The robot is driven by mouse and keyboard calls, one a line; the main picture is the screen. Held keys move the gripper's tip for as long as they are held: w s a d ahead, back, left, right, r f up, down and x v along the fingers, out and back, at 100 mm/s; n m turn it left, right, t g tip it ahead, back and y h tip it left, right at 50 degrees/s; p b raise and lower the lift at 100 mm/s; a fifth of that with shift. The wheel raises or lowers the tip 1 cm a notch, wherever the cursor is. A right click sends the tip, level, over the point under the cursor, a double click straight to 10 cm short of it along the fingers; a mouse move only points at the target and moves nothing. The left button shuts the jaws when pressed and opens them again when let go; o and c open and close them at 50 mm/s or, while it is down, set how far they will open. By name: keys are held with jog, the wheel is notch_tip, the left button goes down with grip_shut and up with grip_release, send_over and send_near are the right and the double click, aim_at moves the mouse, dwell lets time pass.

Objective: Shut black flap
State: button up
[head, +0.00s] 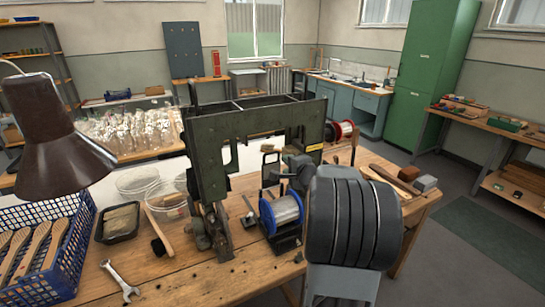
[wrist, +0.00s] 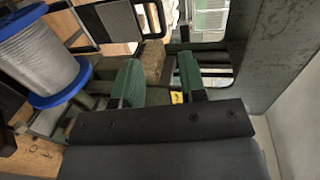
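A dark green-grey machine (head: 215,150) stands on the wooden bench. In the wrist view a black-framed panel with a grey middle and a black loop at its edge (wrist: 151,20) shows at the top; it looks like the black flap, but I cannot tell for sure how far open it is. A small dark frame (head: 270,166) at the machine's front may be the same part. My gripper (wrist: 160,80) is open, its green pads apart, below and right of that panel. A brown bristly block shows beyond the pads; I see nothing clasped. In the head view my arm hides most of the gripper.
A wire spool with blue flanges (head: 283,212) stands close by; it also fills the wrist view's left (wrist: 40,60). A blue crate of brush handles (head: 50,245), a black tray (head: 118,222), clear tubs (head: 137,180) and a wrench (head: 120,283) lie left. The machine's wall (wrist: 262,50) is close right.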

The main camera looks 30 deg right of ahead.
aim_at(272, 153)
jog(key=shift+h, duration=0.3)
jog(key=p+x, duration=0.1)
jog(key=x, duration=0.3)
jog(key=p+x, duration=0.1)
jog(key=x, duration=0.4)
jog(key=p+x, duration=0.2)
jog(key=x, duration=0.2)
jog(key=shift+w+d+f, duration=0.15)
jog(key=shift+w+d, duration=0.1)
jog(key=shift+d, duration=0.1)
grip_shut()
